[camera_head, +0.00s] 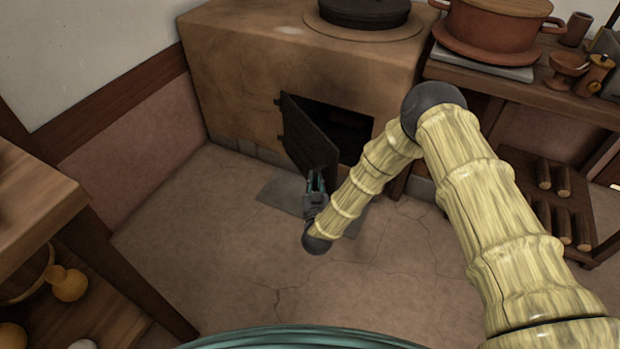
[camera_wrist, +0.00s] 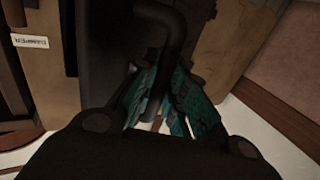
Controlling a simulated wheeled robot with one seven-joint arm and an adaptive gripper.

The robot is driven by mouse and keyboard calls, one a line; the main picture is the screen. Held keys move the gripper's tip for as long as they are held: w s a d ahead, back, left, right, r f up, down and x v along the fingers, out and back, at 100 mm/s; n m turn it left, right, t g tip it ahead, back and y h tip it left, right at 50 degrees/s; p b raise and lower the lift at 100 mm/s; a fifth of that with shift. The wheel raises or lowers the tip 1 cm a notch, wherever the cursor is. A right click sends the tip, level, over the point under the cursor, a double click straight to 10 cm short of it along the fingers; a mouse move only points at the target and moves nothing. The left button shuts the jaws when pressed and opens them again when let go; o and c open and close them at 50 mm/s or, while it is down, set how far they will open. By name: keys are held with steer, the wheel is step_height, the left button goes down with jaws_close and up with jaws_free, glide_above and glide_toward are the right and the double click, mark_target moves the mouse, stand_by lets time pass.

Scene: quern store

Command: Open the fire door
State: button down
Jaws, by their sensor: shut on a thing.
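The fire door (camera_head: 308,140) is a dark metal panel hinged at its left on the front of the clay stove (camera_head: 290,65). It stands partly open, swung out from the dark fire opening (camera_head: 348,128). My gripper (camera_head: 317,182) is at the door's free edge, low above the floor. In the wrist view its teal fingers (camera_wrist: 160,108) are shut around the lower part of a dark bent handle (camera_wrist: 178,40). The handle is hidden behind my gripper in the head view. The inside of the opening is too dark to make out clearly.
A black lidded pot (camera_head: 362,10) sits on the stove. A wooden shelf with a clay pot (camera_head: 490,28) and several logs (camera_head: 563,180) stands at right. A wooden table (camera_head: 35,205) is at left. The floor (camera_head: 205,235) before the stove is mostly clear.

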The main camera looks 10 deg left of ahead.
steer(key=shift+s+a, duration=0.1)
steer(key=shift+a, duration=0.1)
steer(key=c, duration=1.5)
jaws_free()
steer(key=shift+o, duration=0.2)
steer(key=s+d, duration=0.1)
steer(key=s, duration=1)
steer(key=shift+s+d, duration=0.3)
steer(key=shift+s, duration=0.1)
